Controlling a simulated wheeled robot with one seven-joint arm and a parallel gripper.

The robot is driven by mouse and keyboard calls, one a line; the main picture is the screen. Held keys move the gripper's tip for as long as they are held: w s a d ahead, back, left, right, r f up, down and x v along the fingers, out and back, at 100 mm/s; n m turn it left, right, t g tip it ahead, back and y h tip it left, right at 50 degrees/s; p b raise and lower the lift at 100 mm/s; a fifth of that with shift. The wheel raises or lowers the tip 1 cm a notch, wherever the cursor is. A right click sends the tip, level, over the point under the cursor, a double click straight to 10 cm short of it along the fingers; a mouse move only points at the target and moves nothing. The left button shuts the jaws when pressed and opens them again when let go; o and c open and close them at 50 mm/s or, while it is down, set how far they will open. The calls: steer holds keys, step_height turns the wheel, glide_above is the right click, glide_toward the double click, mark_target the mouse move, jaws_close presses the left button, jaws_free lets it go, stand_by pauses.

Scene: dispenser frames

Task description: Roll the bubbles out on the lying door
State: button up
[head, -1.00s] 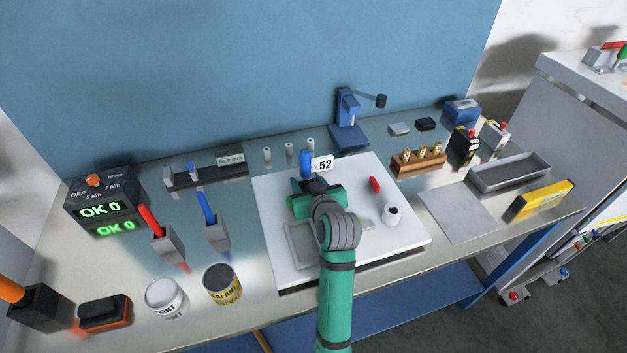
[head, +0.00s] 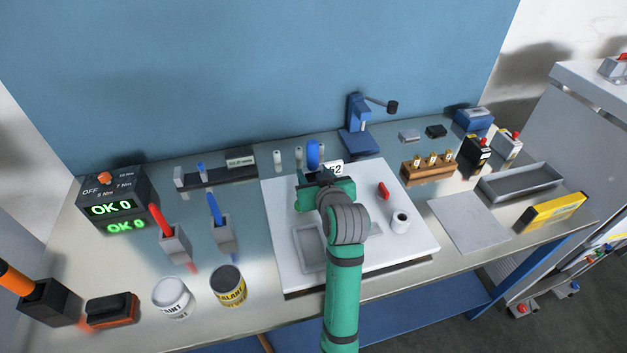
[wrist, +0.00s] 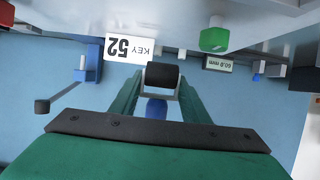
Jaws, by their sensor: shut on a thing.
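A white panel (head: 276,224), which looks like the lying door, lies flat on the bench with a grey recessed frame (head: 309,257) in its front left part. My gripper (head: 325,180) is over the panel's back part. It is shut on a roller with a blue handle (head: 314,153). In the wrist view the black roller head (wrist: 162,75) shows between my green fingers (wrist: 158,97). A KEY 52 card (wrist: 126,49) stands close by, partly hidden by my gripper in the head view. I cannot make out bubbles, or whether the roller touches the panel.
A red piece (head: 383,190) and a white cylinder (head: 400,222) are on the panel's right side. A blue stand (head: 356,130) with an arm is behind it. Paint (head: 172,297) and sealant (head: 229,287) cans stand at front left. A grey plate (head: 468,222) lies to the right.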

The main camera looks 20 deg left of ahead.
mark_target(314, 163)
steer(key=shift+r, duration=0.7)
steer(key=shift+r, duration=1.5)
